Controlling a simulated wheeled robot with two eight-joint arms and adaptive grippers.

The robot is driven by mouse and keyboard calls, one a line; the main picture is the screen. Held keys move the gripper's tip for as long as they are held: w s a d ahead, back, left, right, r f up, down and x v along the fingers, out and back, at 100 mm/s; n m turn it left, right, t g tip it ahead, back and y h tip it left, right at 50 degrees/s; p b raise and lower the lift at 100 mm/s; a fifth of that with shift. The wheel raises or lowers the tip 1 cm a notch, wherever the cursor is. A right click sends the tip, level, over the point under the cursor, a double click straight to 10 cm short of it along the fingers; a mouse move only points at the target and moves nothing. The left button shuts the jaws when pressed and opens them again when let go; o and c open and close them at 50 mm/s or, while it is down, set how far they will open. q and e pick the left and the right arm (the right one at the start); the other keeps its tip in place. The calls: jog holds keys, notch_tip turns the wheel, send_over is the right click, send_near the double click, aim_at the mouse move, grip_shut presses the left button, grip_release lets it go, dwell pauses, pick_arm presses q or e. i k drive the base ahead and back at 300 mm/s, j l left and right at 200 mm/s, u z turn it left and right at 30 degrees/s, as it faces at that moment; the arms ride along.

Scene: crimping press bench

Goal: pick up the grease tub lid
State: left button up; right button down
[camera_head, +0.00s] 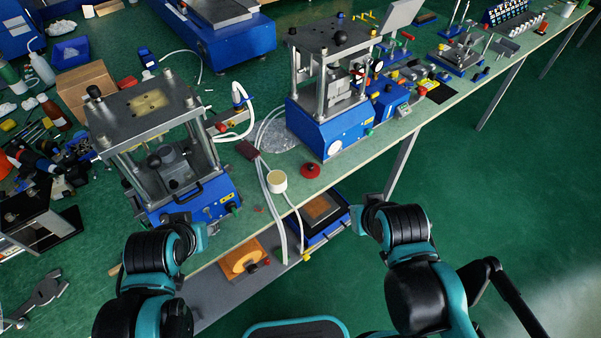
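A red round disc with a small raised middle, which looks like the grease tub lid (310,170), lies flat on the green bench top near its front edge. A short cream tub (277,181) stands just left of it, apart from it. My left gripper (203,235) is at the bench's front edge, below the left press and left of the tub. My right gripper (358,218) is in front of the bench edge, below and right of the lid. Both grippers are mostly hidden by my wrists, so their fingers cannot be made out. Neither touches the lid.
A blue-based press (330,130) stands behind the lid, and another press (165,150) stands to the left. Pale hoses (264,180) run down beside the tub over the bench edge. A lower shelf (215,285) holds a blue-edged tray (318,222) and an orange block (243,258).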

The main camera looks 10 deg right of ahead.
aim_at(310, 170)
jog(key=i+l+u, duration=0.1)
jog(key=l+u, duration=0.4)
jog(key=i+l+u, duration=0.1)
jog(key=l+u, duration=0.7)
jog(key=u, duration=0.15)
